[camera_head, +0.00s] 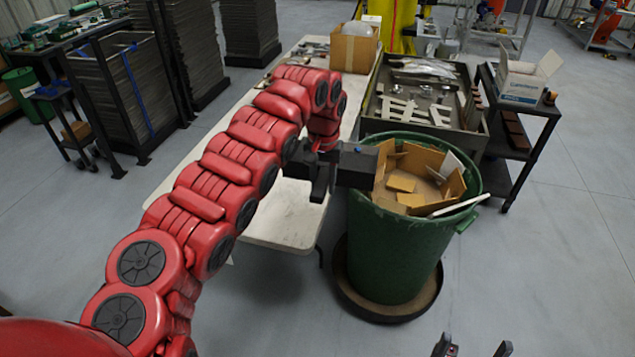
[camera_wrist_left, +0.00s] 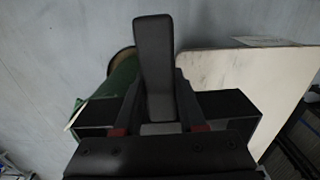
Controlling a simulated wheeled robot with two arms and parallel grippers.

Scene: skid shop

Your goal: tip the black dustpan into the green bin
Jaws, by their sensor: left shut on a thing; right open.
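My left gripper (camera_head: 322,178) is near the left rim of the green bin (camera_head: 392,245). It is shut on a dark bar, which looks like part of the black dustpan (camera_wrist_left: 153,65). In the left wrist view the bar sits between the fingers and points up the picture. I cannot make out the pan itself. The bin is full of cardboard pieces and also shows in the left wrist view (camera_wrist_left: 122,82), left of the bar. My right gripper (camera_head: 474,349) is open and empty at the bottom edge, only its fingertips showing.
A white table (camera_head: 275,228) stands left of the bin, with a cardboard box (camera_head: 354,48) at its far end. A tray of metal parts (camera_head: 440,122) is behind the bin. A dark cart (camera_head: 528,130) stands right of it. The floor at right is clear.

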